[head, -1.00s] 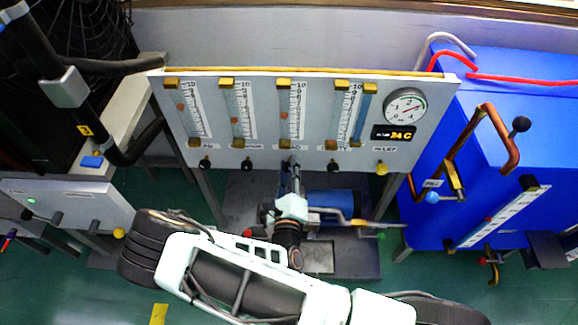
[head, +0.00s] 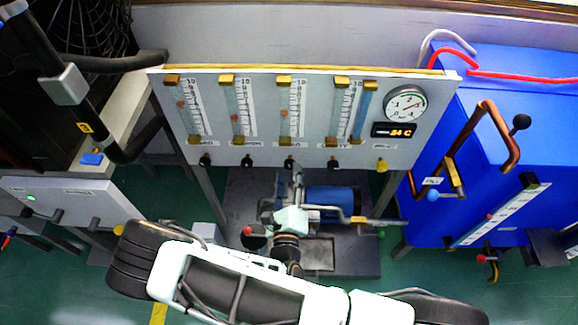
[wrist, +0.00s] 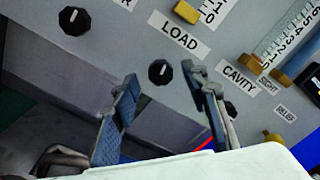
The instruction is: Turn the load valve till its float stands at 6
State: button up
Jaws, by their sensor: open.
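The load valve is a round black knob (wrist: 160,72) with a white pointer mark, under the LOAD label (wrist: 179,35) in the wrist view. It also shows in the head view (head: 290,163), third from the left on the grey panel. My gripper (wrist: 164,78) is open, one finger to each side of the knob in the picture, and holds nothing. In the head view my gripper (head: 298,172) is just below the knob, apart from it. The load tube (head: 283,108) has a small orange float (head: 290,113) near mid-scale; its exact reading is too small to tell.
Other black knobs flank it: one to the left (wrist: 74,20) and the cavity knob (head: 333,162) to the right. A yellow relief knob (head: 381,166) is at the far right. A dial gauge (head: 405,104) sits above. A blue cabinet (head: 520,110) stands at right.

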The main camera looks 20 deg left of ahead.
jog(key=shift+v, duration=1.55)
